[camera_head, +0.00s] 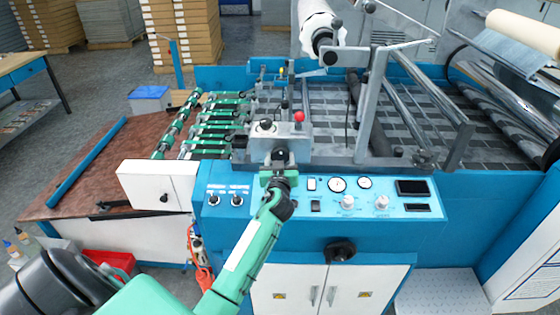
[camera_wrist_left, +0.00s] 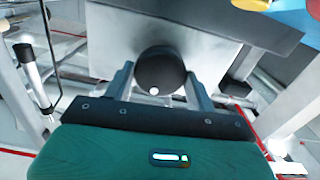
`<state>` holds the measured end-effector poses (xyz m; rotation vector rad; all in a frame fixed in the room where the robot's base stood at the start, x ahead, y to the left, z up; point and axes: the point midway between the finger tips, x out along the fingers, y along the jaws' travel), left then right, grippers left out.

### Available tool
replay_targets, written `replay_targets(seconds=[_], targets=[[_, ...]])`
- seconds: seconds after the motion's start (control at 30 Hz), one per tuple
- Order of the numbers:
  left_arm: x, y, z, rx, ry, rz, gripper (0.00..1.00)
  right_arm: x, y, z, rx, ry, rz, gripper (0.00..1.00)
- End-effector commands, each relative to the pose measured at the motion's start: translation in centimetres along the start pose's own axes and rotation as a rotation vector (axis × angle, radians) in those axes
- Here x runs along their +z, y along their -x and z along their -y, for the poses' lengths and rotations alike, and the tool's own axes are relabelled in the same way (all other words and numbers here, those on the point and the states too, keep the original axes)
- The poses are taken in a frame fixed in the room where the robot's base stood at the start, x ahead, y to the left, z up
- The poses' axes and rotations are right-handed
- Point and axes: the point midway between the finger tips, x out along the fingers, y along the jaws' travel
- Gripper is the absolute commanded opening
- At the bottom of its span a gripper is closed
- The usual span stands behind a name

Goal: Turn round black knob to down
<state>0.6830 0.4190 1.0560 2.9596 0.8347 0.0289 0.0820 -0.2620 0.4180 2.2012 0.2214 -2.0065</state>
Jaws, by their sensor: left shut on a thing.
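My left gripper (camera_head: 279,168) reaches up from the bottom of the head view to the grey metal block (camera_head: 292,139) on top of the blue machine. In the left wrist view the round black knob (camera_wrist_left: 161,68) sits between the two grey fingers of the left gripper (camera_wrist_left: 160,84), which are shut on it. A white dot shows on the knob's lower part in that view. In the head view the knob (camera_head: 278,154) shows just past the gripper and is partly hidden. My right gripper is not in view.
A red-tipped lever (camera_head: 299,117) stands by the block. A blue control panel (camera_head: 350,193) with gauges and dials lies right of my arm. A brown table (camera_head: 90,165) is at left. Metal frame bars (camera_head: 374,105) rise behind, right of the block.

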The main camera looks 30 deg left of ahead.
Motion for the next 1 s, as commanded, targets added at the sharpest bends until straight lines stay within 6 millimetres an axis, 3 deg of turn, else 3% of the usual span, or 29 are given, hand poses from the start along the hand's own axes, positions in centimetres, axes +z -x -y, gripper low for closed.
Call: replay_targets(seconds=[0.47, 1.0], targets=[[0.04, -0.01, -0.04, -0.001, -0.428, 0.0, 0.34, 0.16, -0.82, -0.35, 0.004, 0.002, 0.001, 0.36], [-0.01, 0.0, -0.13, 0.001, -0.943, 0.0, 0.34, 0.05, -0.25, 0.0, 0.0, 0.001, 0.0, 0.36]])
